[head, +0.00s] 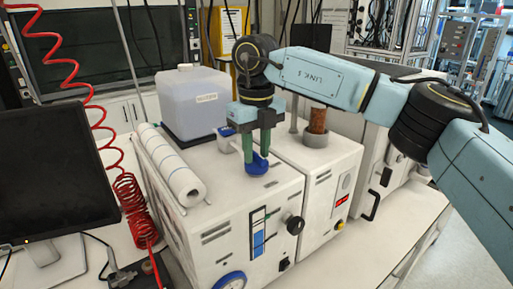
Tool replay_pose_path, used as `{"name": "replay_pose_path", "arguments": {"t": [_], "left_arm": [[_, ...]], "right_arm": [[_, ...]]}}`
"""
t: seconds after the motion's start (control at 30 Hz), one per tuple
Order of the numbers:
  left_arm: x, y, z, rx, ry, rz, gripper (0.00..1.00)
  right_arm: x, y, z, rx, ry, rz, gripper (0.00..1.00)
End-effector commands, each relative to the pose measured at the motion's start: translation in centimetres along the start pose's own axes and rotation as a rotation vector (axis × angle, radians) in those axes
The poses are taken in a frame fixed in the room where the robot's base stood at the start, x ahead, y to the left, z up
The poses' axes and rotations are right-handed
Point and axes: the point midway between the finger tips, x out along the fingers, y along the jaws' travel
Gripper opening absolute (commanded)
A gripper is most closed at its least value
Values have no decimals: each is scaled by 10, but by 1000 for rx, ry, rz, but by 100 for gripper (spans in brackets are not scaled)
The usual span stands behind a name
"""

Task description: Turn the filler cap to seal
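The blue filler cap (257,167) sits on top of the white reactor box (225,205), near the middle of the head view. My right gripper (257,157) reaches down from above, with two green fingers held apart. Their tips are at the cap and overlap its upper part in the picture. I cannot tell whether the fingers press on the cap or only stand around it. The filler neck under the cap is hidden. My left gripper is out of view.
A large translucent jug (192,105) stands behind, with a small blue-and-white container (227,140) nearby. A white roll (172,168) lies at the left of the top. A rusty cylinder (318,121) stands in a grey ring at right. A monitor (50,175) and red coiled hose (130,195) are at left.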

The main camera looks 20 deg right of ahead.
Motion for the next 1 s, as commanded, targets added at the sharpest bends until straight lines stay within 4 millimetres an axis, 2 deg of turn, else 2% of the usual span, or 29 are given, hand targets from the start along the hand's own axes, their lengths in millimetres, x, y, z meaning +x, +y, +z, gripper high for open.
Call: {"name": "replay_pose_path", "arguments": {"t": [0.3, 0.47, 0.8, 1.0], "left_arm": [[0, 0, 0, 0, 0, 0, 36], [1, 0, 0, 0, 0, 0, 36], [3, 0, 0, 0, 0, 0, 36], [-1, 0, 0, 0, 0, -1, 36]], "right_arm": [[0, 0, 0, -1, 1, 0, 35], [-12, 0, 0, -1, -1, -1, 35], [-86, 1, 0, -1, -3, 0, 35], [-121, 0, 0, -1, -2, 0, 35]]}}
